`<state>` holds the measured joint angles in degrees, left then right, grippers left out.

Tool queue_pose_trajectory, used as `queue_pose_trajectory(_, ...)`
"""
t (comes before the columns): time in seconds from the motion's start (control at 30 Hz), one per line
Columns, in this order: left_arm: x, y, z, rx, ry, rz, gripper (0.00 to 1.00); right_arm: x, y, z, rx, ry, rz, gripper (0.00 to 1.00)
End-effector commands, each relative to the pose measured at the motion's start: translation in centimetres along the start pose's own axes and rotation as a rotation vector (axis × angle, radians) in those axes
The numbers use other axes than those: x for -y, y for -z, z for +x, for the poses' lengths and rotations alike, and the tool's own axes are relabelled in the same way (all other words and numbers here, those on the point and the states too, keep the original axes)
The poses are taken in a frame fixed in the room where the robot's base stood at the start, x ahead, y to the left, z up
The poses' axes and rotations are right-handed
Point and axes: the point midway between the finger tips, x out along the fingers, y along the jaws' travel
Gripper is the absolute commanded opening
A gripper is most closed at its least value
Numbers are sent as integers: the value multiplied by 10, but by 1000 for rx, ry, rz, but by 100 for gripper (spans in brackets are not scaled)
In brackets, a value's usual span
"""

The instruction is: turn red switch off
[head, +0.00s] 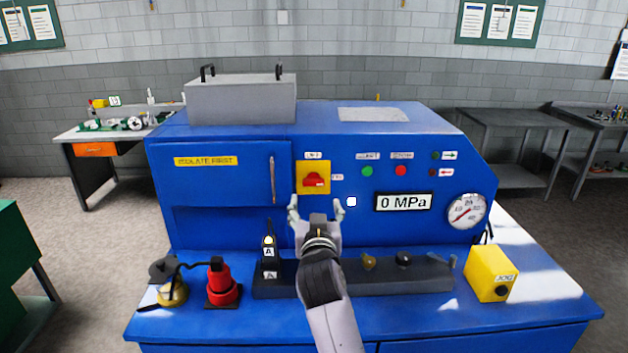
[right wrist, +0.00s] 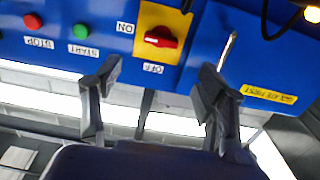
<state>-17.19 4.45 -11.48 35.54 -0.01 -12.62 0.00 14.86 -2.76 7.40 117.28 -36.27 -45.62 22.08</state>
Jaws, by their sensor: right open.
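The red switch (head: 314,181) is a rotary knob on a yellow plate (head: 301,170) on the blue machine's front panel. The red switch (right wrist: 160,37) also shows upside down in the right wrist view. Its handle looks roughly horizontal there, in line with the ON label (right wrist: 125,27) at its side; the OFF label (right wrist: 153,68) is at another edge of the plate. My right gripper (head: 317,208) is open and empty, just below the switch in the head view and apart from it. Its two fingers (right wrist: 160,72) point toward the panel. My left gripper is not in view.
Right of the switch are a green button (head: 367,171), a red button (head: 401,171), a 0 MPa display (head: 403,202) and a round gauge (head: 467,211). A door handle (head: 273,180) stands out on the left. A red tool (head: 222,283) and a yellow box (head: 491,274) sit on the bench.

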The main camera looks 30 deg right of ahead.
Motion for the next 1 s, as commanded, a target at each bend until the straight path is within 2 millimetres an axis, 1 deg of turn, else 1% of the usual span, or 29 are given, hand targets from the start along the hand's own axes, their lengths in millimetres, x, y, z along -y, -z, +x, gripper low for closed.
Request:
queue_pose_trajectory(0.03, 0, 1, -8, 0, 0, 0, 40, 0, 4, 11, 1, 0, -4, 67)
queue_pose_trajectory(0.2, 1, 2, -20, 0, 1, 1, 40, 0, 4, 44, 2, -1, -2, 67)
queue_pose_trajectory(0.4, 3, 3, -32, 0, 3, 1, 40, 0, 2, 77, 3, 1, 0, 67)
queue_pose_trajectory(0.5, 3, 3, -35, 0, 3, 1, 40, 0, 1, 89, 2, 0, -1, 67)
queue_pose_trajectory(0.7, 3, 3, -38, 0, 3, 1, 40, 0, 0, 102, 2, 0, 1, 67)
queue_pose_trajectory(1.0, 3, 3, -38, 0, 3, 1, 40, 0, -1, 104, 1, 1, 1, 67)
